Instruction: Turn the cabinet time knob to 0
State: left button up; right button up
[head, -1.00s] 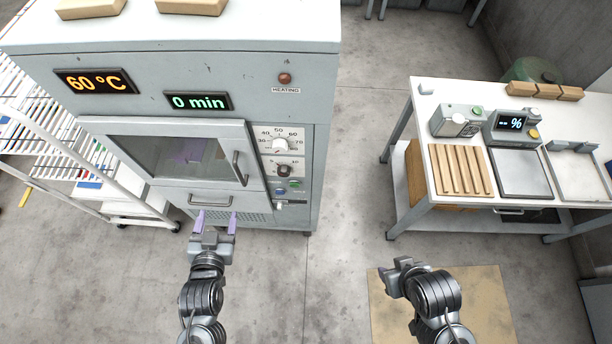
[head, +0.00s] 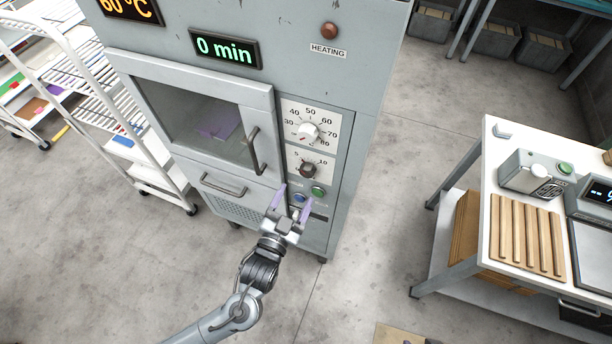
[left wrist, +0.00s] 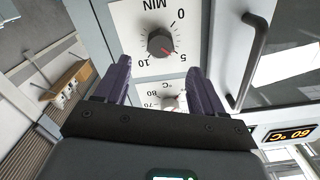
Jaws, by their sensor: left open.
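The cabinet (head: 360,60) fills the upper middle of the head view. Its dark time knob (head: 307,170) sits on a white dial plate below the pale temperature knob (head: 308,131). The time display (head: 226,48) reads 0 min. My left gripper (head: 294,198) is open, its purple fingers just below the time knob in the head view. In the left wrist view, the time knob (left wrist: 160,42) shows beyond and between the open fingers (left wrist: 157,68), which do not appear to touch it. The dial looks upside down there, marked 0, 5, 10 MIN. My right gripper is not clearly in view.
The cabinet door handle (head: 254,152) and drawer handle (head: 222,186) stick out left of the knobs. Green and blue buttons (head: 318,191) lie below the time knob.

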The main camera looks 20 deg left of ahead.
aim_at(306, 174)
pick_arm(q)
jog(key=w, duration=0.8)
jog(key=c, duration=1.1)
jog(key=shift+o, duration=0.2)
jog(key=shift+n, duration=0.3)
